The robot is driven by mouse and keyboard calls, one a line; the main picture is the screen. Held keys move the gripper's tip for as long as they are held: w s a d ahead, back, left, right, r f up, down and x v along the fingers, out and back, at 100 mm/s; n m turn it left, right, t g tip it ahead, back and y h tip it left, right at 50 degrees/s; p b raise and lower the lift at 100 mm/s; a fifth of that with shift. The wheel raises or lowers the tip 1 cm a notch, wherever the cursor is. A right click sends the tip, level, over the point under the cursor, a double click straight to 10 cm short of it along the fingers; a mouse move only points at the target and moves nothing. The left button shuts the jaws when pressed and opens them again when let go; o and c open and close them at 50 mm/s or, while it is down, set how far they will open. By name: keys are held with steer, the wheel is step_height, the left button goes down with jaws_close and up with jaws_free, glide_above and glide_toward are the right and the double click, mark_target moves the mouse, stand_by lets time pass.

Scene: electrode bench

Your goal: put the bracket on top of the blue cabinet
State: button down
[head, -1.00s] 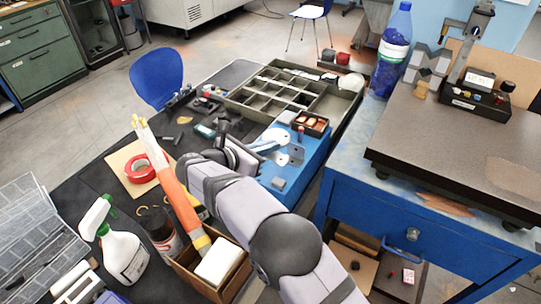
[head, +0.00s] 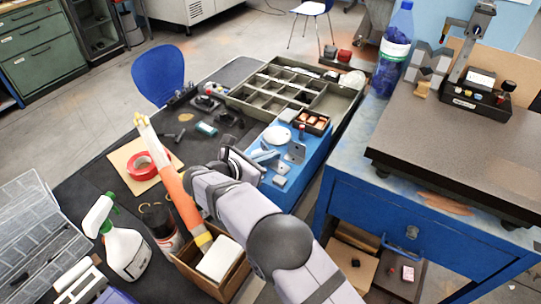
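A grey metal bracket with a hole (head: 296,152) stands on the top of a low blue cabinet (head: 314,163), right of my gripper. A pale, angled metal piece (head: 263,155) lies to its left; I cannot tell if it is also a bracket. My gripper (head: 243,163) is dark and sits at the cabinet's left edge, over the black bench mat. My own wrist partly covers it, so its fingers and anything between them do not show clearly.
A white disc (head: 277,135) and a small grey block (head: 280,181) share the cabinet top. Behind is a compartment tray (head: 335,100). A cardboard box (head: 238,275), an orange-sleeved bundle (head: 178,195) and a spray bottle (head: 125,250) crowd the front left. A blue drawer bench (head: 345,205) stands right.

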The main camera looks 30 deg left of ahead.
steer(key=c, duration=2.3)
jaws_free()
steer(key=shift+f, duration=0.1)
steer(key=shift+r, duration=0.3)
steer(key=shift+s+a, duration=0.1)
steer(key=shift+s, duration=0.2)
steer(key=b+v, duration=0.2)
steer(key=v, duration=0.9)
steer(key=shift+s, duration=0.2)
steer(key=shift+r, duration=0.1)
